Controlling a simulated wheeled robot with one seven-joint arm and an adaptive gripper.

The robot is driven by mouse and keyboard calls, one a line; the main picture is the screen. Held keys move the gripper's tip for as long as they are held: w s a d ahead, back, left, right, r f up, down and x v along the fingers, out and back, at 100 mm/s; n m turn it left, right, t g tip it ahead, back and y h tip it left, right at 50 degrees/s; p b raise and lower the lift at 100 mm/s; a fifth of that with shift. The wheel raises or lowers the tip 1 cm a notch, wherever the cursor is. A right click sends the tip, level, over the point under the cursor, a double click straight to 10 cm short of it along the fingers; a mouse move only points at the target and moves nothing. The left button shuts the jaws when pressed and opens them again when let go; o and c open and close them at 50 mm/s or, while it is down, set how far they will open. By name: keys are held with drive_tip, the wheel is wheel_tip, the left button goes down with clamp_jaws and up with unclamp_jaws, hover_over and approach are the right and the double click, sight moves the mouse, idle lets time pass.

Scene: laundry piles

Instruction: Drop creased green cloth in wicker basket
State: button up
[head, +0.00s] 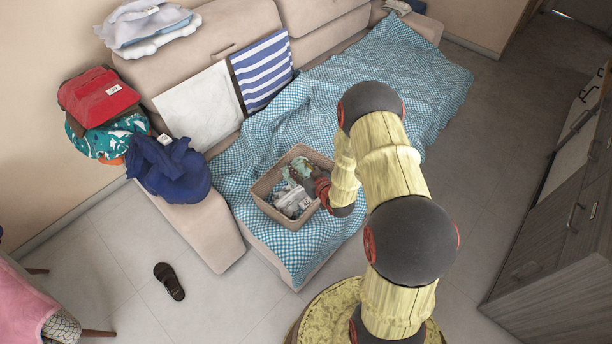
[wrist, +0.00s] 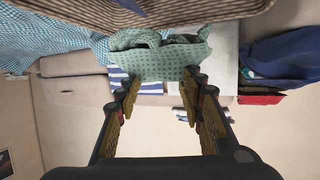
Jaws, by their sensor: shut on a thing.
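The green cloth (wrist: 155,62), creased and dark-patterned, is held at the fingertips of my gripper (wrist: 160,85) in the wrist view. The fingers stand apart with the cloth bunched across their tips. The wicker basket (head: 264,206) sits on the blue checked cover of the sofa in the head view, with whitish and greenish cloth showing in it. My gripper (head: 318,186) is at the basket's right side, partly hidden by my arm. The woven basket wall (wrist: 70,12) also shows along the top of the wrist view, close to the cloth. I cannot tell whether they touch.
A blue checked cover (head: 420,75) lies over the sofa. A striped towel (head: 262,70) hangs on the backrest. A dark slipper (head: 169,281) is on the floor.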

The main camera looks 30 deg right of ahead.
sight(307, 170)
drive_tip(key=w+d+f+b, duration=0.1)
drive_tip(key=f, duration=0.1)
drive_tip(key=w+d+f+b, duration=0.1)
drive_tip(key=d+f, duration=0.1)
drive_tip(key=w+d+f+b, duration=0.1)
drive_tip(key=w+f, duration=0.1)
drive_tip(key=shift+d+f, duration=0.1)
drive_tip(key=shift+d, duration=0.25)
drive_tip(key=shift+w+d+f+b, duration=0.15)
drive_tip(key=shift+f+b, duration=0.8)
drive_tip(key=shift+f, duration=0.8)
drive_tip(key=shift+f+b, duration=0.4)
drive_tip(key=shift+f, duration=0.2)
drive_tip(key=o, duration=0.9)
drive_tip(key=shift+o, duration=0.8)
drive_tip(key=shift+r, duration=0.15)
